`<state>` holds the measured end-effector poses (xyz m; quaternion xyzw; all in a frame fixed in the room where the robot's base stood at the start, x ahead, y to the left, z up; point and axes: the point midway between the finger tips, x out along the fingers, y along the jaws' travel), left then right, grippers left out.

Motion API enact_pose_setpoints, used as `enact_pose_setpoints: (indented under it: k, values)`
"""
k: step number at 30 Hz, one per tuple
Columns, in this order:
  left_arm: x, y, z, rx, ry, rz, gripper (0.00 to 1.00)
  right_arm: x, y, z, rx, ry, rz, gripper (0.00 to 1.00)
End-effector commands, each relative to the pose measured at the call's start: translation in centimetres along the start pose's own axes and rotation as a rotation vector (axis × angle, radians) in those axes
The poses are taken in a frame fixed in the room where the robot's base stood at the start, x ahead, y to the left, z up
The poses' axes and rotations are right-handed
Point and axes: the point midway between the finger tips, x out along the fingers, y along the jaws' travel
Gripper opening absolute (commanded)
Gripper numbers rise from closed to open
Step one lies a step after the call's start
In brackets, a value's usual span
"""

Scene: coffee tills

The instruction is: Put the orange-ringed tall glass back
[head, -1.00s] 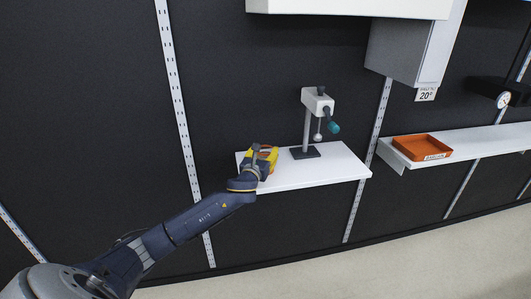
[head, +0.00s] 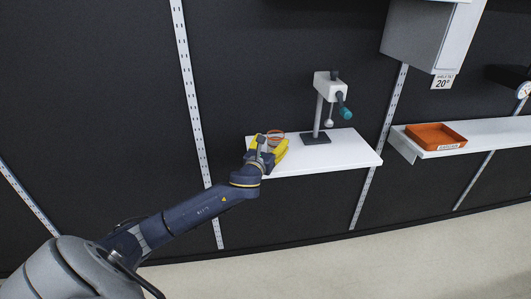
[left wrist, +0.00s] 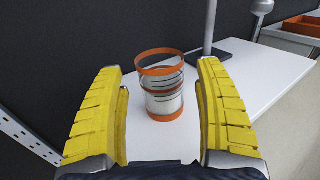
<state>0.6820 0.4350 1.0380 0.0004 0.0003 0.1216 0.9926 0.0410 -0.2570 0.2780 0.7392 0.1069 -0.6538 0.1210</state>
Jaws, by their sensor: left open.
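The orange-ringed tall glass (left wrist: 163,85) stands upright on the white shelf (left wrist: 265,75) in the left wrist view, with orange bands at its rim and base. In the head view only its upper part (head: 276,134) shows past my gripper. My left gripper (head: 272,146) is at the left end of that shelf. Its yellow fingers are open, one on each side of the glass in the left wrist view (left wrist: 162,100), with gaps between them and the glass. The glass is a little ahead of the fingers. My right gripper is not in view.
A white stand with a teal-ended handle (head: 333,98) rises from the shelf to the right of the glass. An orange tray (head: 435,136) sits on another white shelf (head: 490,134) farther right. The shelf's front right part is bare.

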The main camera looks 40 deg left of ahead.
Motion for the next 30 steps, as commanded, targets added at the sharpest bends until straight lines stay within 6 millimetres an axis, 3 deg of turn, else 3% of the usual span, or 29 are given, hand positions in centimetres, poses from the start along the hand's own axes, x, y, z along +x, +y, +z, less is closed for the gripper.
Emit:
enact_pose_setpoints:
  k: [6, 12, 30]
  values:
    - [-3.8, 0.0, -0.1, 0.0, 0.001, -0.001, 0.71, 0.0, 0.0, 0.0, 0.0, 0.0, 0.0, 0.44]
    - [-6.0, 0.0, -0.1, 0.001, 0.001, 0.0, 0.71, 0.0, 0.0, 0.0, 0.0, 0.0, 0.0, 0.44]
    - [-7.0, 0.0, 0.0, 0.0, 0.0, 0.0, 0.71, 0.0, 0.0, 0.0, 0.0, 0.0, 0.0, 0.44]
